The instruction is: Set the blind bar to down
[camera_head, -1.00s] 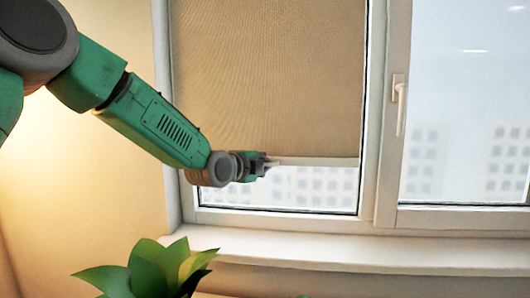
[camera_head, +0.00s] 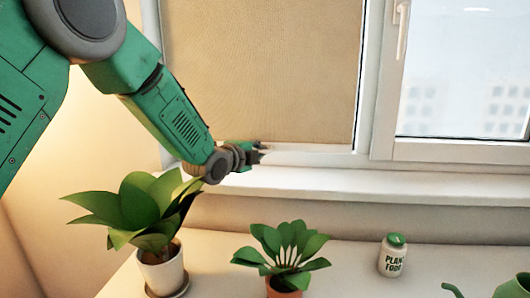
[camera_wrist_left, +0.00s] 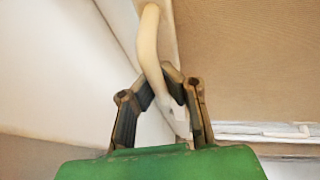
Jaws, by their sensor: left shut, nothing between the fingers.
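The tan blind (camera_head: 265,75) covers the left window pane and also fills the upper right of the left wrist view (camera_wrist_left: 250,60). Its pale bottom bar (camera_head: 310,147) lies along the lower window frame, with no glass visible below it. A pale bar edge also shows at lower right in the left wrist view (camera_wrist_left: 280,131). My left gripper (camera_head: 262,152) is at the blind's lower edge, left of its middle. My right gripper is out of view.
The white sill (camera_head: 400,185) runs below the window. A large potted plant (camera_head: 140,205) stands below my left arm. A smaller plant (camera_head: 284,250) and a plant food jar (camera_head: 393,257) stand on the counter. The right window has a white handle (camera_head: 401,25).

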